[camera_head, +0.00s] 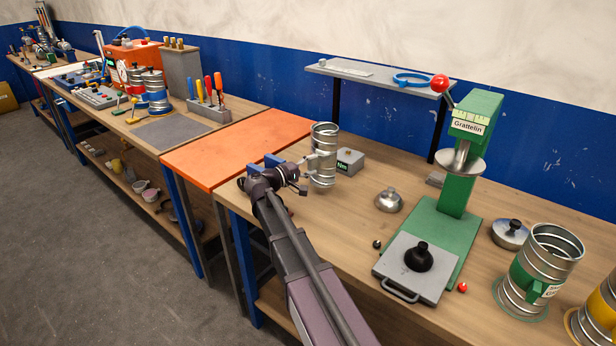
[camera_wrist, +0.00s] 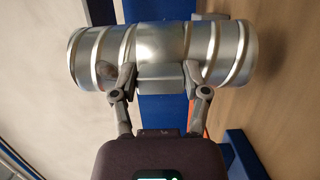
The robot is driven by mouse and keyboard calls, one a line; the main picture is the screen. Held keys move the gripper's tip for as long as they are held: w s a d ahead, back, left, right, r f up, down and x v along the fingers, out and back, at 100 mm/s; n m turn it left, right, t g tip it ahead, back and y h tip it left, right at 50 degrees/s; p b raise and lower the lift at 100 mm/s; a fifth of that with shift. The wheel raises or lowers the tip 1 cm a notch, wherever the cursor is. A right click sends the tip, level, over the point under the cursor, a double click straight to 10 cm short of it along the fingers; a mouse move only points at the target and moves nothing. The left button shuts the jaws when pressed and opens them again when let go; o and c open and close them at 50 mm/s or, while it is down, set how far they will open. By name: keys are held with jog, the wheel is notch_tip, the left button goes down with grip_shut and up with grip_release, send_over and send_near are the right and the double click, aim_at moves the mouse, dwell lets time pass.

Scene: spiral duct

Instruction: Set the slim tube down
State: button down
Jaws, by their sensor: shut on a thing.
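The slim tube (camera_head: 324,150) is a silver spiral-ribbed cylinder standing upright over the wooden bench near the orange mat. My gripper (camera_head: 308,166) meets it from the left. In the wrist view the tube (camera_wrist: 225,55) lies across the upper picture, and my gripper (camera_wrist: 162,78) is shut on a grey block-like grip on its side, one finger on each side. I cannot tell whether the tube's bottom touches the bench or hangs just above it.
A grey box marked Nm (camera_head: 350,161) stands close right of the tube. The orange mat (camera_head: 235,146) is bare on the left. A small metal lid (camera_head: 389,200), a green press (camera_head: 456,190) and a green-banded duct (camera_head: 541,266) stand further right.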

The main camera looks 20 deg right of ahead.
aim_at(320, 171)
jog(key=shift+s+f+b, duration=0.1)
jog(key=shift+f+b, duration=1.35)
jog(key=shift+f, duration=0.4)
jog(key=shift+c, duration=0.4)
grip_release()
jog(key=shift+r, duration=0.2)
jog(key=v, duration=1.2)
